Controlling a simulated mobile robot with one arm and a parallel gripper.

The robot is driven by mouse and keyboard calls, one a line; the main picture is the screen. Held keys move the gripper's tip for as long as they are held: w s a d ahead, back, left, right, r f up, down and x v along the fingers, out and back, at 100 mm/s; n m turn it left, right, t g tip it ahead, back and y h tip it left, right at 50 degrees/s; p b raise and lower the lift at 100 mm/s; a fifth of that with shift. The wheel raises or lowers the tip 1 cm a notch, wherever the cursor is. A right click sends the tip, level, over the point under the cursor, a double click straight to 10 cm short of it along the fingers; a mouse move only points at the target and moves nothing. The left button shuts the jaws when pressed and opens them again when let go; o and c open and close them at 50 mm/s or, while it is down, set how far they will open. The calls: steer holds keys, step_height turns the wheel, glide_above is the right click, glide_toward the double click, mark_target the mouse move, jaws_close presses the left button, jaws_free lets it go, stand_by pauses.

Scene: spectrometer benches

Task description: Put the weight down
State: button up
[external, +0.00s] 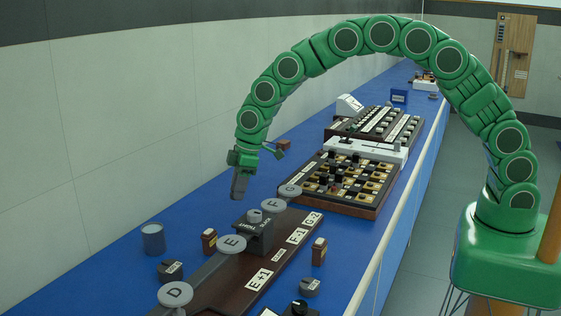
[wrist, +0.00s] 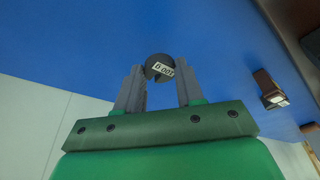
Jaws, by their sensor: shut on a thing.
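The weight (wrist: 156,62) is a small dark round piece with a white label, seen in the wrist view between the two grey fingers. My gripper (external: 239,188) is shut on it. In the external view my gripper hangs over the blue bench, to the left of the dark wooden board (external: 215,300) with the lettered discs. The weight cannot be made out there. The fingers appear to be above the bench surface. Other dark round labelled pieces stand on the bench, one left of the board (external: 170,271) and one right of it (external: 310,287).
The board carries grey discs and a black box (external: 253,233). Small brown blocks flank it, one left (external: 209,241), one right (external: 319,251). The blue bench (external: 190,200) below my gripper is clear.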

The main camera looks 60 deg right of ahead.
steer(key=shift+w+f, duration=0.25)
steer(key=shift+f, duration=0.05)
steer(key=shift+s+x, duration=0.15)
steer(key=shift+x, duration=0.6)
steer(key=shift+s+x, duration=0.15)
steer(key=shift+x, duration=0.6)
steer(key=shift+d+f, duration=0.15)
steer(key=shift+d, duration=0.05)
steer(key=o, duration=1.1)
